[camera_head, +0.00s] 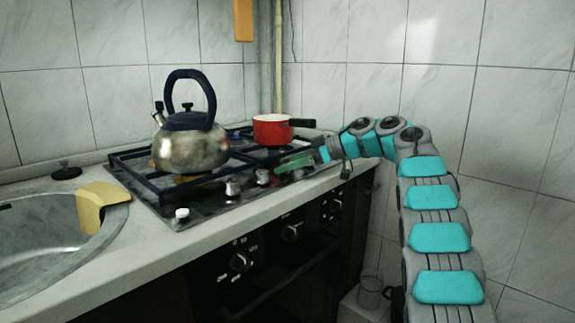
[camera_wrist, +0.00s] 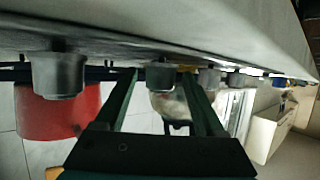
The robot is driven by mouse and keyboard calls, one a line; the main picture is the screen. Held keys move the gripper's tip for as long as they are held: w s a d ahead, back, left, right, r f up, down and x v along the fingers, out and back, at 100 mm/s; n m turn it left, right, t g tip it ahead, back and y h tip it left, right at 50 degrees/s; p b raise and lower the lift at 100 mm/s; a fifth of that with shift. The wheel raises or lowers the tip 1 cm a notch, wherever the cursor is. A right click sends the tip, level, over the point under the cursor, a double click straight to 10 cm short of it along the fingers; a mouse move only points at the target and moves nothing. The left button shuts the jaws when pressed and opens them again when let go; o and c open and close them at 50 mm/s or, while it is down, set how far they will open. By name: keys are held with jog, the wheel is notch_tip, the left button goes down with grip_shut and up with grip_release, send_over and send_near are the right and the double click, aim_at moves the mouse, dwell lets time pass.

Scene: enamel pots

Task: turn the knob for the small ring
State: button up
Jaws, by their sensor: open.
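My gripper (camera_head: 287,164) is at the right front part of the gas hob (camera_head: 172,221), with its green fingers pointing left. In the wrist view my open gripper (camera_wrist: 161,76) has a finger on each side of a grey knob (camera_wrist: 160,77); whether they touch it is unclear. Another grey knob (camera_wrist: 57,74) is larger and nearer, left of the fingers. Two smaller knobs (camera_wrist: 208,79) show farther off. In the head view, knobs (camera_head: 262,177) stand along the hob's front strip. Which knob serves the small ring cannot be told.
A steel kettle (camera_head: 190,150) and a red pot (camera_head: 271,130) stand on the black grates. Oven knobs (camera_head: 240,262) are on the front below the counter. A sink (camera_head: 45,240) with a yellow cloth (camera_head: 98,205) is at left. The tiled wall stands close behind my arm.

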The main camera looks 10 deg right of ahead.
jog(key=v, duration=0.7)
jog(key=shift+d+r, duration=0.1)
jog(key=shift+r, duration=0.05)
jog(key=shift+s+d, duration=0.1)
jog(key=shift+d, duration=0.15)
dwell(0.3)
